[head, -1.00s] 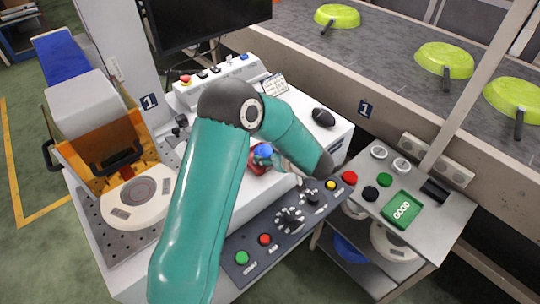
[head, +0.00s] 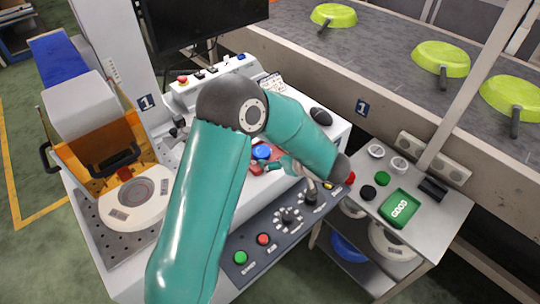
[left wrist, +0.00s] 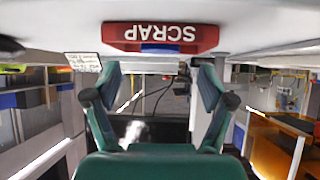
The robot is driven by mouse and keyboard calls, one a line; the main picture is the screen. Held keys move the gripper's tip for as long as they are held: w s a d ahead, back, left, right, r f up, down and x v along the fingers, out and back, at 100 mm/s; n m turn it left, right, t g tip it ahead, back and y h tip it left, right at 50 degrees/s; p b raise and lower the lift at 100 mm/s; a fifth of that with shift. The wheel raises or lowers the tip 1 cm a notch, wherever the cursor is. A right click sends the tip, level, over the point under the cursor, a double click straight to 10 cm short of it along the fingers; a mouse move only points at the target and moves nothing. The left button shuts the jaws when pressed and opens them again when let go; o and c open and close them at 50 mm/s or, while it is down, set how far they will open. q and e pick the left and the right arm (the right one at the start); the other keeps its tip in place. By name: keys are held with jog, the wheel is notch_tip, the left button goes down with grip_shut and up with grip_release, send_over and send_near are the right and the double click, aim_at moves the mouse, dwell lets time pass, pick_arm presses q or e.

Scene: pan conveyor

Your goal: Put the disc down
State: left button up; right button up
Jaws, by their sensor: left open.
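A small round blue disc (head: 262,152) sits on or in the red SCRAP holder (head: 256,169) on the white console. In the left wrist view, the SCRAP holder (left wrist: 160,36) appears upside down at the top, with a strip of blue (left wrist: 160,48) at its edge. My left gripper (head: 284,164) is just right of the blue disc in the head view, apart from it as far as I can tell. In the left wrist view its teal fingers (left wrist: 158,95) are spread with nothing between them. My right gripper is not in view.
A white ring-shaped part (head: 135,196) lies under the orange guard at left. The green GOOD tray (head: 400,208) stands on the side table at right. The button panel (head: 288,218) is in front, and green pans (head: 440,58) lie on the conveyor behind.

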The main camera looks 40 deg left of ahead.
pick_arm(q)
jog(key=v, duration=0.6)
jog(key=shift+d+r, duration=0.15)
jog(key=shift+d, duration=0.05)
jog(key=shift+r, duration=0.1)
